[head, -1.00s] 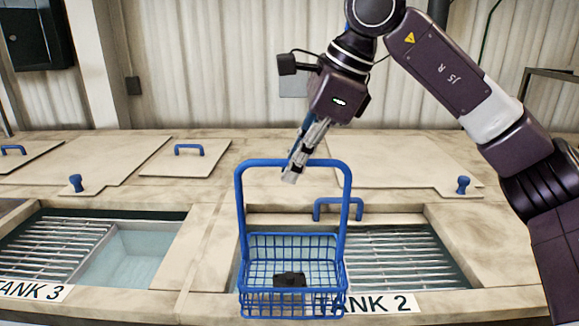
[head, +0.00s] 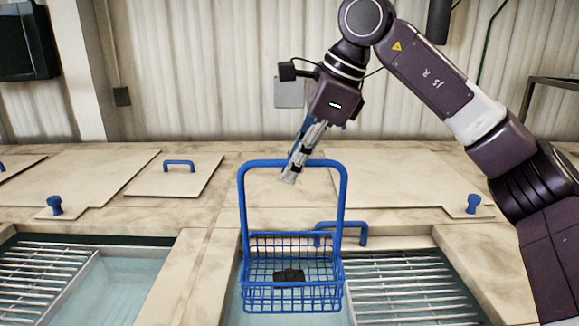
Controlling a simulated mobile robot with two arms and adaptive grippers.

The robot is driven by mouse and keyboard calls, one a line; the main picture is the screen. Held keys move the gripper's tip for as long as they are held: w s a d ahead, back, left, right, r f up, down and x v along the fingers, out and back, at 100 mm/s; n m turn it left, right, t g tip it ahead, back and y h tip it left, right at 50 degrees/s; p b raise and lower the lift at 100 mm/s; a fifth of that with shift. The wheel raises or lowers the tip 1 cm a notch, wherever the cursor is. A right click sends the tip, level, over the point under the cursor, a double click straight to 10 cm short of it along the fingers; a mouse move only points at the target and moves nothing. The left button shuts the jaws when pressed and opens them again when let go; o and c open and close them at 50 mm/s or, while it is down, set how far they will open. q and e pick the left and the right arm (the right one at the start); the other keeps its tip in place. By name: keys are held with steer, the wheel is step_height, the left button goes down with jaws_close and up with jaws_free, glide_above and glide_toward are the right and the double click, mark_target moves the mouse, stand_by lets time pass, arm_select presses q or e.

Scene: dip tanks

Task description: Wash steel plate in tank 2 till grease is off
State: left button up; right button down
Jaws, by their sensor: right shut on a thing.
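A blue wire basket (head: 293,298) hangs from its tall handle above the front of the tank on the right. A small dark piece (head: 289,275) lies in the basket; I cannot make out whether it is the steel plate or see any grease on it. My right gripper (head: 291,177) is shut on the top bar of the basket handle. The tank on the right (head: 410,285) is open, with a metal rack at its right and pale liquid behind the basket. Its label, read as TANK 2 earlier, is out of the picture now. My left gripper is not in view.
Another open tank (head: 120,285) with a rack and pale liquid lies at the left. A blue handle (head: 352,228) stands at the right tank's back edge. Flat lids with blue handles (head: 179,163) and blue knobs (head: 473,203) lie on the counter behind.

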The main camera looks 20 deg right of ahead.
steer(key=shift+w+r, duration=0.1)
steer(key=shift+w, duration=0.1)
step_height(320, 180, down, 2)
steer(key=b, duration=1.6)
glide_toward(290, 270)
steer(key=x, duration=0.8)
steer(key=shift+w+a+f, duration=0.1)
steer(key=shift+f, duration=0.15)
